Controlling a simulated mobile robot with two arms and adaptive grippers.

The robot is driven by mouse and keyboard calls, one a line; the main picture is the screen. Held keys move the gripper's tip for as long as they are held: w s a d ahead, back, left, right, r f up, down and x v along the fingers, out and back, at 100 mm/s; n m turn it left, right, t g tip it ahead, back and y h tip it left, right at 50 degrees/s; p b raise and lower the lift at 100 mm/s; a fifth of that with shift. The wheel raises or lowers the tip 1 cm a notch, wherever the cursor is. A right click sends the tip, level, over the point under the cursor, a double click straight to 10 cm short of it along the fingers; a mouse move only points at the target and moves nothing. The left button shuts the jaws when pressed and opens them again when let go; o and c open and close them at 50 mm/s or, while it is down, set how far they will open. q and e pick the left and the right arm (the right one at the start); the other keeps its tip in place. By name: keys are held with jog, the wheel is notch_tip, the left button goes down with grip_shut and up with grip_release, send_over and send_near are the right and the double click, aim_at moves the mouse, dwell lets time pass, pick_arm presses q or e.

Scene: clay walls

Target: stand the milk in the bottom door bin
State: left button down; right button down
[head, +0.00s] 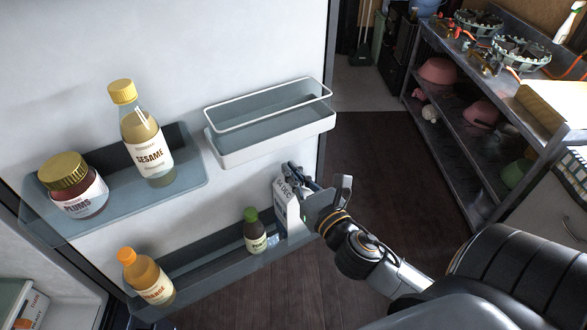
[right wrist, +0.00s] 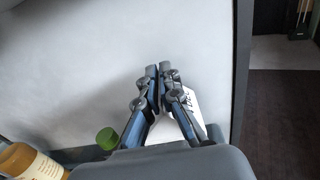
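The milk is a white carton (head: 286,209) with dark print, close to upright at the right end of the bottom door bin (head: 205,285). Its lower part is behind the bin's see-through wall; I cannot tell whether its base touches the floor of the bin. My right gripper (head: 292,174) is at the carton's top, its fingers nearly together and seemingly pinching the top ridge. In the right wrist view the fingers (right wrist: 160,72) converge, with part of the white carton (right wrist: 198,112) showing beside the right finger. My left gripper is not in view.
The bottom bin also holds a green-capped bottle (head: 255,232), just left of the milk, and an orange-capped bottle (head: 146,278). Above are a bin with a sesame bottle (head: 147,140) and plums jar (head: 72,188), and an empty bin (head: 270,120). Shelving (head: 490,130) stands right.

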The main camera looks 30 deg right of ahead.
jog(key=shift+a+r, duration=0.1)
jog(key=shift+r, duration=0.1)
jog(key=c, duration=1.8)
grip_release()
jog(key=shift+f, duration=0.25)
jog(key=shift+c, duration=0.2)
jog(key=o, duration=0.3)
